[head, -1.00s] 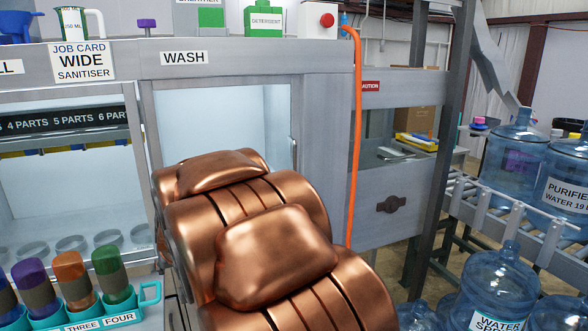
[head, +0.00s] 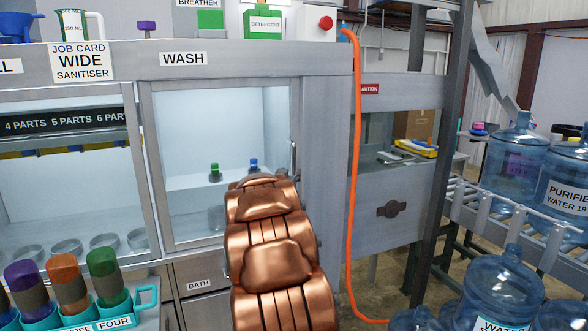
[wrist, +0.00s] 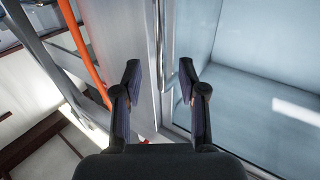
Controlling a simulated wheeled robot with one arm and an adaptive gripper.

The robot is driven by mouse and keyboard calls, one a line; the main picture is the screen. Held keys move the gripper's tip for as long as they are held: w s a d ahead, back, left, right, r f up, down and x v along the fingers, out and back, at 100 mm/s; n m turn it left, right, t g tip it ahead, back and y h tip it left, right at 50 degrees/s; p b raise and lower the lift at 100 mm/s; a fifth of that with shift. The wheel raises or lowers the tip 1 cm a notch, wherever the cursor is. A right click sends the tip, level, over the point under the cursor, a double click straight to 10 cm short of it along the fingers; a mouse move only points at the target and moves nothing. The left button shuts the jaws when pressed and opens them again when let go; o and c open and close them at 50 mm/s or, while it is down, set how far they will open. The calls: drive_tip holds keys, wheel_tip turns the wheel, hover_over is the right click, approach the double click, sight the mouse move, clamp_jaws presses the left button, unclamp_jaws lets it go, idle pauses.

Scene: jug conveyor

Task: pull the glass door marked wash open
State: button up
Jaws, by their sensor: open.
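The glass door (head: 190,120) marked wash is in the head view, below the white WASH label (head: 184,59). It looks shut in its grey frame. Its slim metal handle (head: 294,156) is upright at the door's right edge, partly behind my arm. In the wrist view, my gripper (wrist: 160,75) is open, with its two dark fingers apart. A shiny upright bar, seemingly the handle (wrist: 160,45), appears between the fingertips. I cannot tell whether they touch it. In the head view my arm hides most of the gripper.
An orange hose (head: 358,180) hangs right of the cabinet. A teal rack (head: 90,318) with several coloured bottles stands at the front left. Small green-capped (head: 215,172) and blue-capped (head: 253,165) bottles show behind the glass. Water jugs (head: 515,150) stand on the right conveyor.

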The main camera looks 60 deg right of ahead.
sight(293, 167)
drive_tip(key=shift+w+d+r, duration=0.15)
drive_tip(key=shift+w+d, duration=0.1)
drive_tip(key=shift+d, duration=0.35)
drive_tip(key=shift+p+x, duration=0.9)
drive_tip(key=shift+x, duration=2.15)
drive_tip(key=shift+w, duration=0.1)
drive_tip(key=shift+c, duration=0.3)
clamp_jaws()
